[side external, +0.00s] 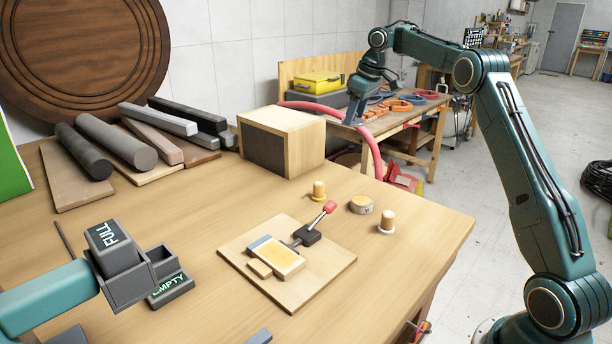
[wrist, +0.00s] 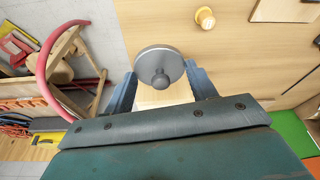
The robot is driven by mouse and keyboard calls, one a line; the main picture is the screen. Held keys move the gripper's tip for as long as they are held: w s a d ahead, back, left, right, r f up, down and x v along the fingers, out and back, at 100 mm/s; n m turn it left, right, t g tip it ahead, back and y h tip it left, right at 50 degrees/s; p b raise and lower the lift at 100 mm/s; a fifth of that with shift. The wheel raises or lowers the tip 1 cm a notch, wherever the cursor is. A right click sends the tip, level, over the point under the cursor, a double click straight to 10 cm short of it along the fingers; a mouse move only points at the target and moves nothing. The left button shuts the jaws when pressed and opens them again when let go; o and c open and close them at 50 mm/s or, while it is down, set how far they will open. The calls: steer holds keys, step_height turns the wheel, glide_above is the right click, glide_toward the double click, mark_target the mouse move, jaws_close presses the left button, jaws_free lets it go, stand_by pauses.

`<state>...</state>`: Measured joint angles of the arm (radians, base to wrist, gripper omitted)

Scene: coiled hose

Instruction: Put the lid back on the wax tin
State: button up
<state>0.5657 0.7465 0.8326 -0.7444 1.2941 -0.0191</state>
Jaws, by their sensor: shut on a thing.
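The open wax tin (side external: 362,204), a low round tin with yellowish contents, stands on the bench near its right edge. My gripper (side external: 354,116) is up behind the right side of the wooden box, well away from the tin. In the wrist view my gripper (wrist: 161,72) has its fingers on both sides of a round grey lid (wrist: 147,58) with a knob facing the camera, and is shut on it. The lid is hard to make out in the side view. I cannot make out the tin in the wrist view.
The wooden box (side external: 300,143) stands between my gripper and the bench middle. A toggle clamp on a board (side external: 323,270) lies in front. A red hose (side external: 373,150) hangs behind.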

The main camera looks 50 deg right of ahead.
steer(key=shift+a, duration=0.15)
steer(key=shift+s+a+f, duration=0.15)
steer(key=shift+a+f, duration=0.25)
steer(key=shift+a, duration=0.1)
steer(key=s+a+f, duration=0.3)
steer(key=a+f, duration=0.1)
glide_above(361, 200)
step_height(361, 200, down, 4)
steer(key=f, duration=0.1)
steer(key=shift+s+d+f, duration=0.1)
steer(key=shift+s+f, duration=0.15)
steer(key=shift+s, duration=0.25)
steer(key=shift+f, duration=0.15)
steer(key=shift+f, duration=3.05)
steer(key=shift+f, duration=0.15)
